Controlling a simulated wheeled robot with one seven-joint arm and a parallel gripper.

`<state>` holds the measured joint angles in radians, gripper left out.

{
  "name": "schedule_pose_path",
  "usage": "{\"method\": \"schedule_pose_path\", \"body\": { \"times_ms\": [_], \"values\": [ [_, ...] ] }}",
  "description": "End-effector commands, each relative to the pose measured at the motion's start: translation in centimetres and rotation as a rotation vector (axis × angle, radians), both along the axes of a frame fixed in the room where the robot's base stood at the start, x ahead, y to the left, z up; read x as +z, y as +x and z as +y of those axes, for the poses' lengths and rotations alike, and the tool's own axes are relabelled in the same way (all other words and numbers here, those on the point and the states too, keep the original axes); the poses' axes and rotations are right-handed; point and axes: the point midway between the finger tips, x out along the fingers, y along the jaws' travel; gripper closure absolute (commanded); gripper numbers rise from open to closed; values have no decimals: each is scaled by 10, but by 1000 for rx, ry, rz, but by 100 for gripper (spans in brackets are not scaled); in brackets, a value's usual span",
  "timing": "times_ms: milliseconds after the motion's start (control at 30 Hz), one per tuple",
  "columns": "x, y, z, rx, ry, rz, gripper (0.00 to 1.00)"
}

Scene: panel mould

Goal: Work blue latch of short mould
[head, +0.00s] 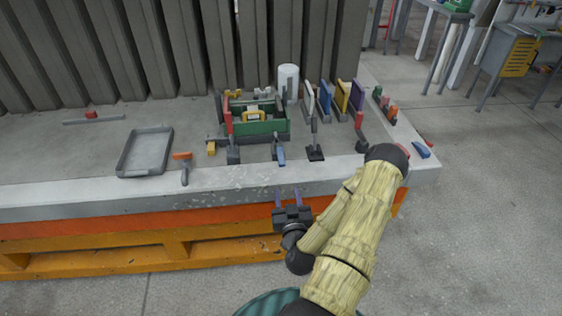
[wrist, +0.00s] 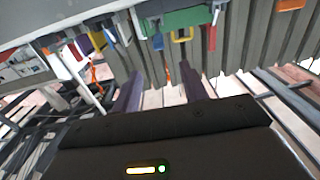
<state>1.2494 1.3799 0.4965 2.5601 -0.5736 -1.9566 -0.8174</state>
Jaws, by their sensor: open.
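The short mould is a green-walled box (head: 262,129) standing on the grey slab. It also shows upside down at the top of the wrist view (wrist: 185,19). The blue latch (head: 280,157) projects from the foot of its near side; a small blue piece in the wrist view (wrist: 157,41) looks like the same latch. My gripper (head: 287,195) is open and empty, in front of the slab's near edge, apart from the latch and nearer to me. Its two purple-grey fingers (wrist: 163,88) are spread in the wrist view. The latch's exact angle is too small to tell.
A grey tray (head: 146,151) and an orange-headed tool (head: 183,168) lie left of the mould. Coloured panels (head: 341,97) and a white cylinder (head: 288,83) stand right and behind. A black-based upright handle (head: 315,152) is close right of the latch. The slab's front strip is mostly clear.

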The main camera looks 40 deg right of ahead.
Motion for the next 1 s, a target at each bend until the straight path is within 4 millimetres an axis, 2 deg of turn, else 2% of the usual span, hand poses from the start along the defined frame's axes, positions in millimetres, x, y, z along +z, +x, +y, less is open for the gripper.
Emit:
{"method": "schedule_pose_path", "body": {
  "times_ms": [467,800,1000],
  "values": [
    [-1,-1,-2,-10,-2,-5,56],
    [-6,12,-8,-1,-1,11,56],
    [-3,21,-14,-5,-4,0,56]
  ]
}}
